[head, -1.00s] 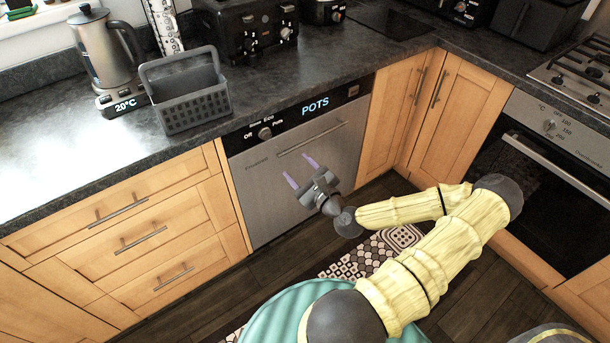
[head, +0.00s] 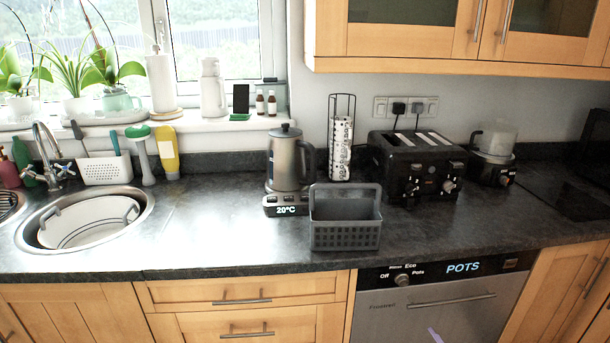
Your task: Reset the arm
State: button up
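My gripper (head: 435,335) shows only as one purple fingertip at the bottom edge of the head view, in front of the dishwasher (head: 455,312). The other finger and the rest of my arm are out of the frame. Whether the gripper is open or shut does not show. No object is seen at the fingertip.
On the dark worktop (head: 215,225) stand a grey basket (head: 345,235), a kettle (head: 288,160) on its base, and a black toaster (head: 415,165). A round sink (head: 140,195) is at left. Wall cabinets (head: 390,30) hang at upper right. Worktop between sink and kettle is clear.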

jog(key=s+a+f+n+g+y, duration=0.1)
jog(key=s+a+f+n+g, duration=0.15)
jog(key=a+n+g, duration=0.45)
jog(key=s+a+f+n+g+y, duration=0.15)
jog(key=f+n+g, duration=0.3)
jog(key=n, duration=0.45)
jog(key=s+a+r+n+g+h, duration=0.1)
jog(key=s+a+r+n+h, duration=0.2)
jog(key=r+n, duration=0.45)
jog(key=s+a+r+n+g+h, duration=0.25)
jog(key=a+r+n, duration=0.2)
jog(key=r, duration=0.55)
notch_tip(320, 180, up, 16)
jog(key=y+p, duration=0.1)
jog(key=p, duration=1.5)
jog(key=shift+a+r+t, duration=0.15)
jog(key=shift+r+t, duration=0.1)
jog(key=shift+t, duration=0.15)
jog(key=shift+s, duration=0.1)
